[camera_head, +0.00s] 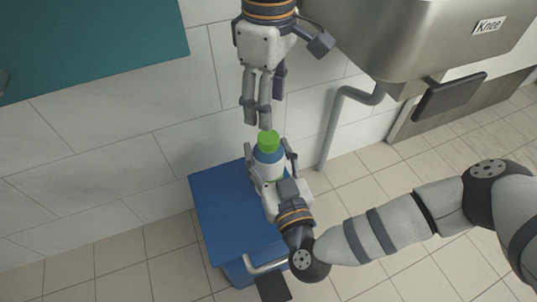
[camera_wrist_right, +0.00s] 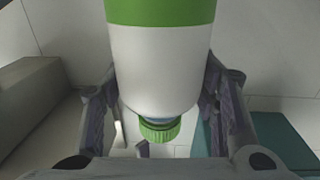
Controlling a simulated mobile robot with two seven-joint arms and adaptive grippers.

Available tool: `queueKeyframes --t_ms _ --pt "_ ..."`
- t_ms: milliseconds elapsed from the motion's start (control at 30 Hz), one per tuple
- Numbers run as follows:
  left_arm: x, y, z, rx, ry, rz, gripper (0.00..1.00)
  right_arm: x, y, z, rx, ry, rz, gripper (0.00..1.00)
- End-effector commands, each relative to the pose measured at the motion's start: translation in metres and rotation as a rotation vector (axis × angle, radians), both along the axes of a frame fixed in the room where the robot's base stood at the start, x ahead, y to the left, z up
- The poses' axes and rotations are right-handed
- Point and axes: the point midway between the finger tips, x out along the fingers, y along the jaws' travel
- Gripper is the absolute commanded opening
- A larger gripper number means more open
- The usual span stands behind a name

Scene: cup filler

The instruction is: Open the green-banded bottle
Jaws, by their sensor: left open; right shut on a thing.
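The green-banded bottle (camera_head: 268,156) has a green cap (camera_head: 268,139), a blue shoulder and a white body. My right gripper (camera_head: 271,162) is shut on its body from below and holds it with the cap towards my left gripper. In the right wrist view the bottle (camera_wrist_right: 158,65) sits between the fingers, with its green band (camera_wrist_right: 160,11) at the top edge and its ribbed green cap (camera_wrist_right: 160,130) lower down. My left gripper (camera_head: 258,117) is open, its fingers pointing down just above the cap. Whether it touches the cap cannot be told.
A blue cabinet (camera_head: 222,217) with a metal handle stands below and behind the bottle. A steel sink (camera_head: 405,40) with a "Knee" label and a grey drain pipe (camera_head: 334,122) are at the upper right. A teal surface (camera_head: 90,40) is at the upper left.

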Motion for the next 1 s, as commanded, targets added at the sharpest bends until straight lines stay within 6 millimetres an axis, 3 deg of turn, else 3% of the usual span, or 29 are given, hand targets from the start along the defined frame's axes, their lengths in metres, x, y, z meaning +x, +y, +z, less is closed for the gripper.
queueKeyframes --t_ms 167,867,900,1000 --pt "-0.0004 -0.0006 0.0 0.001 0.001 -0.488 0.52 -0.0002 -0.0002 -0.0003 -0.001 0.001 0.0 0.0" --pt "-0.0002 0.0002 -0.0001 -0.002 0.002 -3.113 0.52 -0.0002 -0.0004 -0.0007 -0.003 0.001 0.0 0.0" --pt "-0.0001 0.0002 0.0 0.001 -0.002 3.036 0.52 -0.0002 -0.0004 -0.0007 -0.003 0.001 0.0 0.0" --pt "0.0 -0.0001 0.0 0.0 0.001 2.755 0.52 -0.0002 -0.0004 -0.0007 -0.003 0.001 0.0 0.0"
